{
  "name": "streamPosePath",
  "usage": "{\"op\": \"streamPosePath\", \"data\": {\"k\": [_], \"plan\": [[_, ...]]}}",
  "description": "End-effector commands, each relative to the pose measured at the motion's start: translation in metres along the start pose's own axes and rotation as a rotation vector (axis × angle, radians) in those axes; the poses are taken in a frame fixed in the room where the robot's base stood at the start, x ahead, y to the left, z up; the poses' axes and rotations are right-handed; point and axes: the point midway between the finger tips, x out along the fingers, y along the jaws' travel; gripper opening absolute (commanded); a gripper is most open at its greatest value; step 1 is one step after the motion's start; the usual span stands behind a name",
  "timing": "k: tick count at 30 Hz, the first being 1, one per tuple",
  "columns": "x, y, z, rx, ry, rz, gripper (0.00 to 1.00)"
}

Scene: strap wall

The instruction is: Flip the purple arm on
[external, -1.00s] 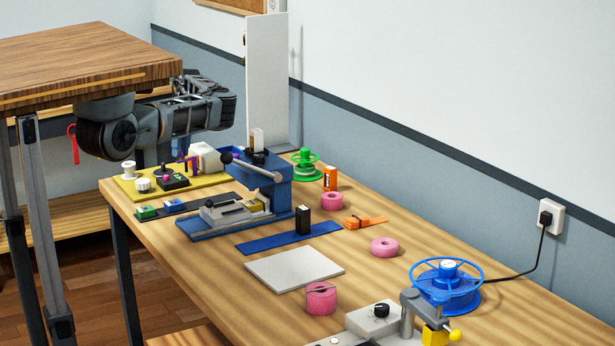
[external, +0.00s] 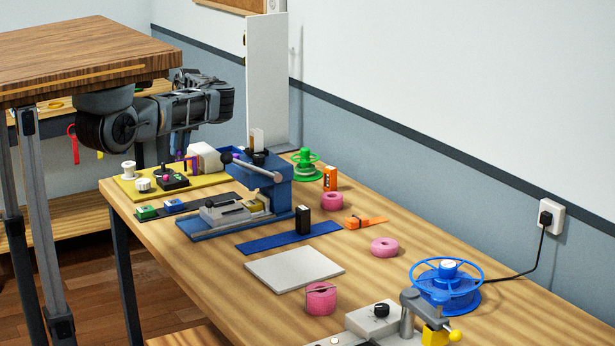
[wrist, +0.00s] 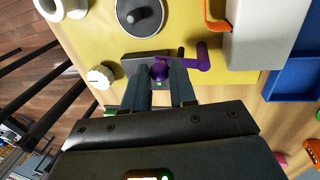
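The purple arm (wrist: 202,62) is an L-shaped piece on the yellow panel (wrist: 92,42), just right of my fingertips in the wrist view. It also shows in the external view (external: 193,161) at the panel's far side. A round purple part (wrist: 160,70) shows between my fingertips, beside a dark plate. My gripper (wrist: 159,76) is open, its two fingers apart and pointing at the panel. In the external view my gripper (external: 180,147) hangs just above the panel. Whether a finger touches the purple piece cannot be told.
A grey knob on a black base (wrist: 140,14), a white dial (wrist: 100,76) and a white block with an orange hook (wrist: 257,38) stand close by. A blue press (external: 262,188) stands right of the panel. A tall white board (external: 266,85) rises behind.

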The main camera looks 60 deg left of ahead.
Motion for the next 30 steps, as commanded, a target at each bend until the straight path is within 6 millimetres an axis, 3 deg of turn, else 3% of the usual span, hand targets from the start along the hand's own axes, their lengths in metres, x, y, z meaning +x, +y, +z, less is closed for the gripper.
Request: {"op": "streamPosePath", "data": {"k": [7,16,30], "plan": [[0.0,0.0,0.0,-0.001,-0.001,0.0,0.5],[-0.003,0.0,0.0,-0.001,-0.001,-0.001,0.5],[-0.068,-0.001,0.0,0.0,-0.001,-0.002,0.5]]}}
